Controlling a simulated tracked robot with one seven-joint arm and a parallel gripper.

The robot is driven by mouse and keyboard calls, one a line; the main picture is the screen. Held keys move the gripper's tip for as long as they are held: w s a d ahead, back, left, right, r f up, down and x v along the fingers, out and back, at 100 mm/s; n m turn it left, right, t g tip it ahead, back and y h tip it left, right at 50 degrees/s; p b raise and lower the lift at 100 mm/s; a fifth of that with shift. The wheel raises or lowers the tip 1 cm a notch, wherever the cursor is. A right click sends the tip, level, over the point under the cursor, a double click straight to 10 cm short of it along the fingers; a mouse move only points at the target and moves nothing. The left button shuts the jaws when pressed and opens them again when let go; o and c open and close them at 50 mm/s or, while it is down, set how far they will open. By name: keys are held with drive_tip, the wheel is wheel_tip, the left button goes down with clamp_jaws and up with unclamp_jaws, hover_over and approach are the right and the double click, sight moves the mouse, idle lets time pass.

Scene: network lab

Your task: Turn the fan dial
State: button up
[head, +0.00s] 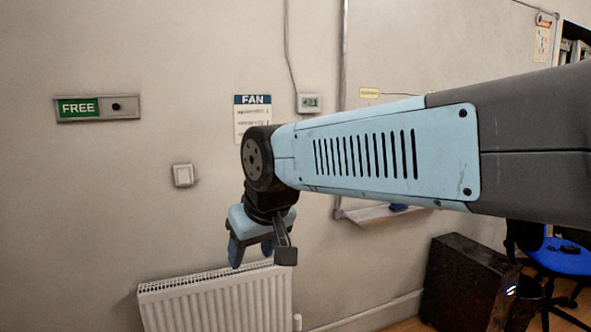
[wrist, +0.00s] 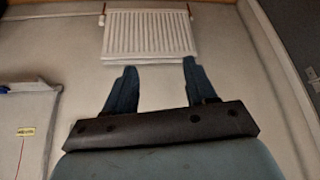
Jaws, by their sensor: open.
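A FAN sign (head: 253,100) with a blue header hangs on the wall in the head view. No fan dial can be made out in either view; the wall below the sign is partly hidden by my arm. My gripper (head: 252,256) hangs down in front of the wall, above and overlapping the radiator's top in the head view. Its two blue fingers are apart and hold nothing. In the wrist view my gripper (wrist: 159,68) points toward the radiator, with empty space between the fingers.
A white radiator (head: 215,300) is low on the wall; it also shows in the wrist view (wrist: 150,33). A white switch (head: 183,175), a FREE sign (head: 98,107) and a small display (head: 309,103) are on the wall. A dark box (head: 460,275) and blue chair (head: 560,256) stand right.

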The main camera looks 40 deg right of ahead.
drive_tip(key=shift+o, duration=0.9)
drive_tip(key=w+d+r+n+t+h, duration=0.1)
drive_tip(key=w+d+r, duration=0.1)
drive_tip(key=w+d, duration=0.4)
drive_tip(key=w+d+r+n+t+h, duration=0.1)
drive_tip(key=w+d+r+t+h, duration=0.1)
drive_tip(key=w+d, duration=0.5)
drive_tip(key=w+r, duration=0.1)
drive_tip(key=w, duration=0.4)
drive_tip(key=shift+d+n+h, duration=0.15)
drive_tip(key=shift+n+h, duration=0.15)
drive_tip(key=w+d+f+n+t+h, duration=0.1)
drive_tip(key=w+d+n+t, duration=0.25)
drive_tip(key=w+d, duration=0.65)
drive_tip(key=w+d+n+t+h, duration=0.15)
drive_tip(key=w+d+n, duration=0.35)
drive_tip(key=d, duration=1)
drive_tip(key=w+d+f+n+t+y, duration=0.2)
drive_tip(key=d+f+n+t, duration=0.3)
drive_tip(key=d, duration=0.7)
drive_tip(key=w+d+f+g, duration=0.1)
drive_tip(key=w+d, duration=0.2)
drive_tip(key=w, duration=1)
drive_tip(key=shift+f+m, duration=0.2)
drive_tip(key=shift+m, duration=0.15)
drive_tip(key=shift+d, duration=0.1)
drive_tip(key=c, duration=1)
drive_tip(key=shift+f, duration=0.1)
drive_tip(key=shift+c, duration=0.3)
